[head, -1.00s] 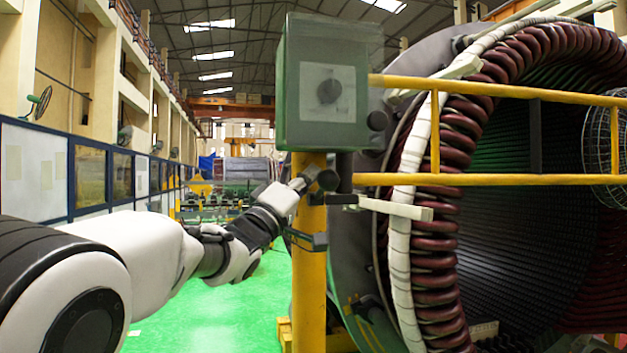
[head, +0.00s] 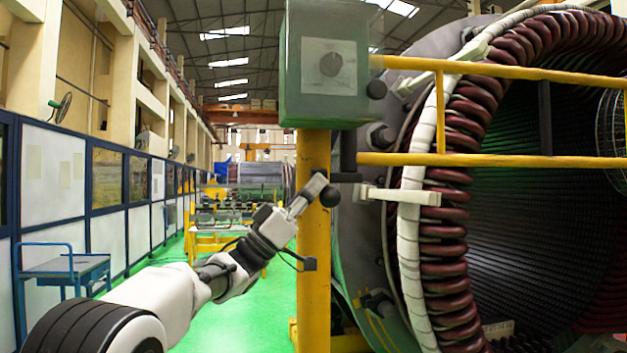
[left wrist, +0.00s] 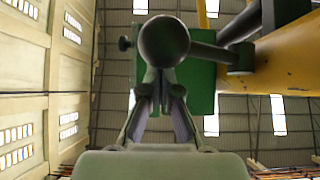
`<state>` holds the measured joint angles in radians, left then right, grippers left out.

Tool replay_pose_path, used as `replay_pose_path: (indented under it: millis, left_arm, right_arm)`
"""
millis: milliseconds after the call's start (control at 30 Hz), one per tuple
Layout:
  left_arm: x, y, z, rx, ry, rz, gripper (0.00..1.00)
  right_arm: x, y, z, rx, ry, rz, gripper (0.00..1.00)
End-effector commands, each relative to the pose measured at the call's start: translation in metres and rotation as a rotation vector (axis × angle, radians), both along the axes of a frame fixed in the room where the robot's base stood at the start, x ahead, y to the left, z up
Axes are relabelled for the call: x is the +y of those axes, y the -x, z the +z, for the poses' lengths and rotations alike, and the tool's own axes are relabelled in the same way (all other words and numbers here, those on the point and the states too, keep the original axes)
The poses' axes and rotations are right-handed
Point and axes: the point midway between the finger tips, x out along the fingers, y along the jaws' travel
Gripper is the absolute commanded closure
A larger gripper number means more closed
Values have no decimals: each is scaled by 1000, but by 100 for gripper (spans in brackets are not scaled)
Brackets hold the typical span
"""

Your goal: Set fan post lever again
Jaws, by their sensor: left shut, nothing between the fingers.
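The fan post is a yellow upright (head: 314,250) with a green-grey control box (head: 327,62) on top. Its lever ends in a black ball knob (head: 331,196) just below the box, by a black bracket at the post. My left gripper (head: 317,184) is shut and empty, its tips at the knob, overlapping it in the head view. In the left wrist view the knob (left wrist: 164,41) is just beyond my closed fingertips (left wrist: 160,88), with its dark arm running right towards the yellow post (left wrist: 280,55). I cannot tell if they touch. My right gripper is out of view.
A yellow railing (head: 500,70) runs right from the post in front of the large stator with dark red coils (head: 445,230). A white bar (head: 400,196) juts out near the lever. A blue cart (head: 68,268) stands at the left. Green floor is open between.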

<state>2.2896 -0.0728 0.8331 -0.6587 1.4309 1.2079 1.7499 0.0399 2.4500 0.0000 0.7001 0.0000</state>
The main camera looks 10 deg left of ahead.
Motion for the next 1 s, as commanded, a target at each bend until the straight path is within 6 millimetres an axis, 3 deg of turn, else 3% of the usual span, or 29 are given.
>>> replay_pose_path:
  millis: [1000]
  left_arm:
    - [1, -4, -21, -9, -5, 0, 100]
  right_arm:
    - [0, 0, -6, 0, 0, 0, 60]
